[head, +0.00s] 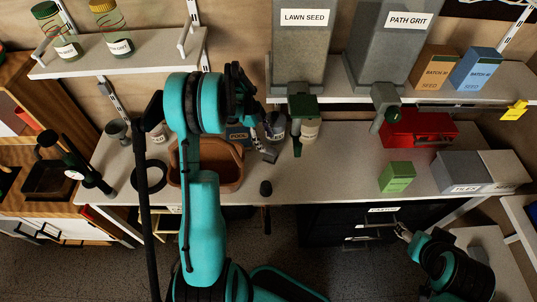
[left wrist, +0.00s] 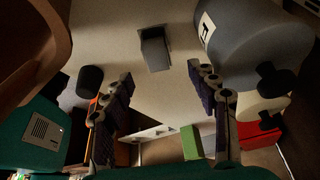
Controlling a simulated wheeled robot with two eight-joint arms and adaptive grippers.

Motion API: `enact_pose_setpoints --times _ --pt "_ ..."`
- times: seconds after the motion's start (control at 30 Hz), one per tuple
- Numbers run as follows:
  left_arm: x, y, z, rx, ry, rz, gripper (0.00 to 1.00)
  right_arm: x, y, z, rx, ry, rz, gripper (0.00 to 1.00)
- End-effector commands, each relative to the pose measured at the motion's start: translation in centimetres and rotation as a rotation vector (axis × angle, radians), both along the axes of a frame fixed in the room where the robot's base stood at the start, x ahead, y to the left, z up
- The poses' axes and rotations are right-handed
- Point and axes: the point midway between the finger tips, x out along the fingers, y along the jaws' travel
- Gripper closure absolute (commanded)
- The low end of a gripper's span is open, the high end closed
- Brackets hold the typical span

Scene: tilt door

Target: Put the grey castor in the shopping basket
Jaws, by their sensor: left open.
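A small grey block-like piece (left wrist: 155,48), which may be the grey castor, lies on the worktop between my open left fingers (left wrist: 160,80) in the left wrist view. In the head view it appears as a grey bit (head: 269,157) by my left gripper (head: 262,143), partly hidden. My left gripper is open and empty above the worktop. A dark cylinder (head: 266,187) stands near the front edge and also shows in the left wrist view (left wrist: 90,78). A brown open basket (head: 225,176) sits left of my gripper, partly hidden by my arm. My right gripper (head: 402,231) is by the drawer; its jaws are unclear.
A grey labelled jar (head: 275,125) stands close behind my left gripper. A green box (head: 397,177), a red case (head: 418,128) and grey bins (head: 470,170) are to the right. Dispenser spouts hang from the shelf above. The worktop (head: 335,170) is clear in the middle.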

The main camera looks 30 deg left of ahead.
Motion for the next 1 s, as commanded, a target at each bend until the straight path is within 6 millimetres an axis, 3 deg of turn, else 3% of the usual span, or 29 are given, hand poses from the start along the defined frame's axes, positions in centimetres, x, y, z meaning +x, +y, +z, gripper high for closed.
enact_pose_setpoints --times 0.5,0.77,0.8,1.0 --pt "0.1 -2.0 -6.4 0.0 0.001 0.001 0.41 0.0 0.0 -3.1 0.0 0.0 0.0 0.42" --pt "0.1 -2.4 -6.9 0.0 0.001 0.003 0.41 0.0 0.0 -3.1 0.0 0.0 0.0 0.42" --pt "0.1 -2.4 -6.9 0.0 0.001 0.003 0.44 0.0 0.0 -3.1 0.0 0.0 0.0 0.42" --pt "0.1 -2.3 -6.9 0.0 0.001 0.003 0.97 0.0 0.0 -3.1 0.0 0.0 0.0 0.42"
